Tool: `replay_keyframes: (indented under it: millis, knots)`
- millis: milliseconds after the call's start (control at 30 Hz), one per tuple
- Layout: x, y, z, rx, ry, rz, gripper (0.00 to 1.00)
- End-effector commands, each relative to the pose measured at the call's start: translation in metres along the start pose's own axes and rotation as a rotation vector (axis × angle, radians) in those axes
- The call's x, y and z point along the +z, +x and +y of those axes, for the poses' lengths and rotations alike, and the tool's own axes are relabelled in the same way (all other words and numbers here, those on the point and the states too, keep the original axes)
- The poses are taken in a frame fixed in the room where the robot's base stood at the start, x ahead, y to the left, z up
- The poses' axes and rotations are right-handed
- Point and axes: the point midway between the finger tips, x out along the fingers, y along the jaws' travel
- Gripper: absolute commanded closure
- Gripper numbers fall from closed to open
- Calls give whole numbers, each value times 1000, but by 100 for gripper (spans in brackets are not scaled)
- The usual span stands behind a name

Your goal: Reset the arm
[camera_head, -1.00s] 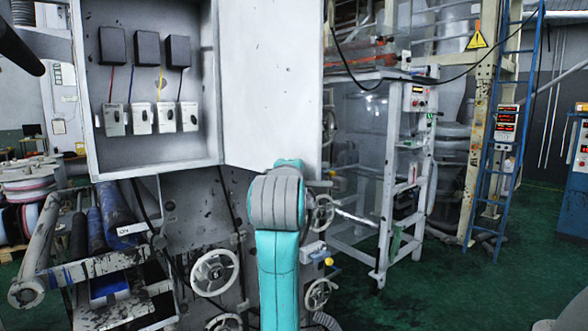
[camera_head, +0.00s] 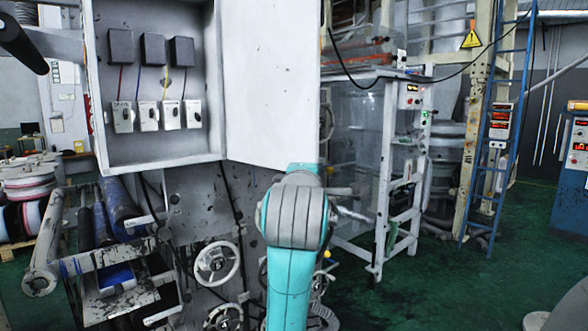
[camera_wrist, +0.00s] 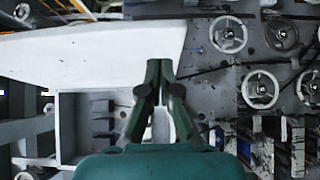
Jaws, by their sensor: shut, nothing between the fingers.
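My teal arm with its grey joint cover (camera_head: 295,215) rises from the bottom middle of the head view, in front of the cabinet door's lower edge. My gripper is hidden in that view. In the wrist view my gripper (camera_wrist: 159,66) shows with its dark fingertips together and nothing between them. Behind it are the white cabinet door (camera_wrist: 100,50) and the grey machine front. I see no contact between the fingers and anything.
The open electrical cabinet (camera_head: 160,85) holds black boxes and white breakers; its open door (camera_head: 270,80) stands close behind my arm. Handwheels (camera_head: 216,263) and rollers (camera_head: 120,215) stick out below. A blue ladder (camera_head: 497,130) stands right.

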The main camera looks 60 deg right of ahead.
Motion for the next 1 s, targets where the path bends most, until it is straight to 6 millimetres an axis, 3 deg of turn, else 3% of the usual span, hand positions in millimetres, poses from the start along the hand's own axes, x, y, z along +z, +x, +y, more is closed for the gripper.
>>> replay_keyframes:
  millis: [400,533,667,1000]
  knots:
    - [7,-8,-1,-1,-1,1,100]
    - [1,-7,-11,-1,1,12,100]
    - [-17,-4,-40,-1,11,49,100]
    - [-73,-18,-148,-13,90,213,100]
